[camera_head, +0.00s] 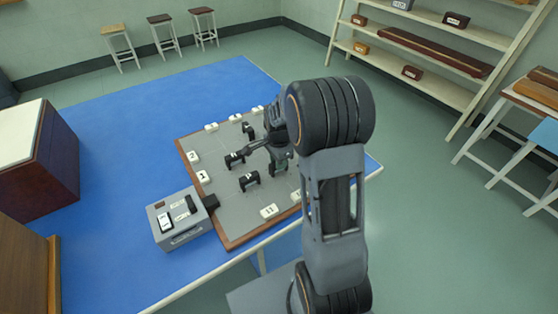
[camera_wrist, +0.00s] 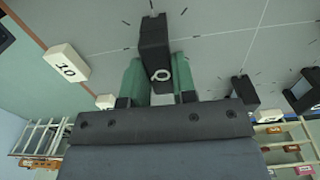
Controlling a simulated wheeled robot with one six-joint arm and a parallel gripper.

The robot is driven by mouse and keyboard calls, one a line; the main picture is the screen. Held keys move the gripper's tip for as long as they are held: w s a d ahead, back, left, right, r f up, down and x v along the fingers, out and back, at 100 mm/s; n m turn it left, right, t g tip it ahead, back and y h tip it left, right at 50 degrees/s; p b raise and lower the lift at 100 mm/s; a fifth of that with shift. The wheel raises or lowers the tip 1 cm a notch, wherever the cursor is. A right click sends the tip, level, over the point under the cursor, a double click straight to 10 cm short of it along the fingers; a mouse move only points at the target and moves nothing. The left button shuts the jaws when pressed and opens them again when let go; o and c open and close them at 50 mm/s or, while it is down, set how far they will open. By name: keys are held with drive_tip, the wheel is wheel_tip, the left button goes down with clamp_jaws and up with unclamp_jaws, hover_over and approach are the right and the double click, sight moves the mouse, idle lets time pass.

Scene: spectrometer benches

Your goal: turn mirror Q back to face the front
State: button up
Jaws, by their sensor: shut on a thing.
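My gripper (camera_wrist: 160,86) has its two green fingers on either side of a black block-like mount (camera_wrist: 153,38) with a pale ring on its near face, in the wrist view. It is shut on this mount, which stands on the grey board. I cannot read a letter on it, so I cannot confirm that it is mirror Q. In the head view my gripper (camera_head: 279,168) is low over the right part of the grey board (camera_head: 228,205), and the held mount is mostly hidden. Other black mounts (camera_head: 249,180) (camera_head: 234,160) stand on the board to the left.
White numbered blocks line the board's edge, among them block 10 (camera_wrist: 65,65) and block 11 (camera_head: 269,211). A grey box (camera_head: 180,220) with switches stands at the board's left front. Another black mount (camera_wrist: 243,92) stands right of the held one in the wrist view.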

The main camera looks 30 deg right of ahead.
idle(0.3)
drive_tip(key=o, duration=0.9)
wheel_tip(320, 180, up, 14)
drive_tip(key=shift+f, duration=0.1)
idle(0.5)
drive_tip(key=s+a+n+t, duration=0.1)
drive_tip(key=s+a+n, duration=0.2)
drive_tip(key=s+n, duration=0.2)
drive_tip(key=s+a+n+t, duration=0.1)
drive_tip(key=s+a+n, duration=0.2)
drive_tip(key=s+n, duration=0.2)
drive_tip(key=s+a+n+t+p, duration=0.1)
drive_tip(key=s+a+n, duration=0.2)
drive_tip(key=s+n, duration=0.3)
drive_tip(key=shift+s+a+r+n+t, duration=0.1)
drive_tip(key=shift+a+r+n+t, duration=0.15)
drive_tip(key=shift+n, duration=0.25)
